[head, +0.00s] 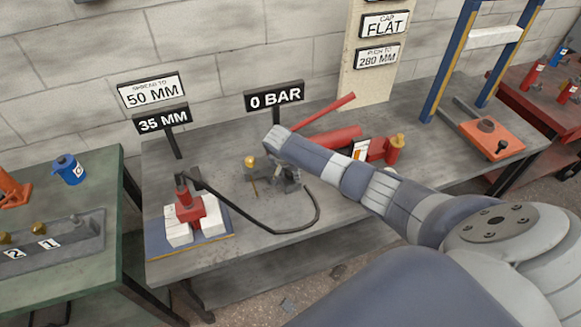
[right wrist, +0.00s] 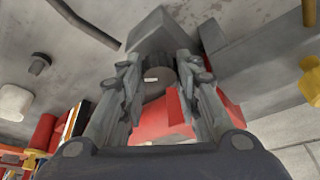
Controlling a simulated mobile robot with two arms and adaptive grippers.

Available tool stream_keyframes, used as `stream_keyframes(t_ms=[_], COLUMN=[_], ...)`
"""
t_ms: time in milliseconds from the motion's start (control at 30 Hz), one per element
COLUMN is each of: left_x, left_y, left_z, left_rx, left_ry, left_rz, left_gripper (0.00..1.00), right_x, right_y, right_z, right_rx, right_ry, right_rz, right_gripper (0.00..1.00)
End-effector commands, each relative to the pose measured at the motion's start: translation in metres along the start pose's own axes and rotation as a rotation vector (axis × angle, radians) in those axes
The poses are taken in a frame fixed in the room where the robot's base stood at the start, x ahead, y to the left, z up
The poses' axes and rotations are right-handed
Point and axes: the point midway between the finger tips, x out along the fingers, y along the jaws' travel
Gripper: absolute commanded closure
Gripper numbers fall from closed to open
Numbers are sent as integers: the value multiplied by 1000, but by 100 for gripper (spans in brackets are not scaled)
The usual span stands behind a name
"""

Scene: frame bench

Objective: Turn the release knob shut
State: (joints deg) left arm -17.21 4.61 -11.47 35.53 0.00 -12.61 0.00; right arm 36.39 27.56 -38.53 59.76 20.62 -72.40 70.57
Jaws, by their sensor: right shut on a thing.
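The release knob (right wrist: 155,82) shows in the right wrist view as a dark grey round knob with a small white mark, between my right fingers in front of a red body. My right gripper (right wrist: 158,88) is shut on it. In the head view my right gripper (head: 286,182) points down at the pump on the bench, and my wrist hides the knob there. The red pump (head: 340,138) lies behind my arm with its red lever (head: 322,114) slanting up to the right. My left gripper is not in view.
A black hose (head: 262,230) loops from the pump area to a red spreader (head: 188,208) between white blocks on a blue plate. Signs read 0 BAR (head: 275,96), 35 MM (head: 162,119) and SPREAD TO 50 MM (head: 151,90). A brass knob (head: 250,162) stands left of my gripper.

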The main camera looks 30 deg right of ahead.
Motion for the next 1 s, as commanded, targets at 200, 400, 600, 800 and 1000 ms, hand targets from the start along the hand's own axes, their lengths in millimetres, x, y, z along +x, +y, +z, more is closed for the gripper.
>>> stream_keyframes(t_ms=[200,400,600,800,1000], left_x=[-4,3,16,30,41], left_y=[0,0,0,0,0], left_z=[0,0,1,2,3], left_rx=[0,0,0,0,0], left_ry=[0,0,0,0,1], left_rz=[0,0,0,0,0], left_gripper=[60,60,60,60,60], right_x=[0,2,4,4,4], right_y=[-2,-4,-5,-5,-5], right_z=[2,2,1,0,-1], right_rx=[191,366,535,678,778], right_ry=[-5,-3,-2,-2,1], right_rz=[80,152,222,281,323], right_gripper=[93,93,93,93,93])
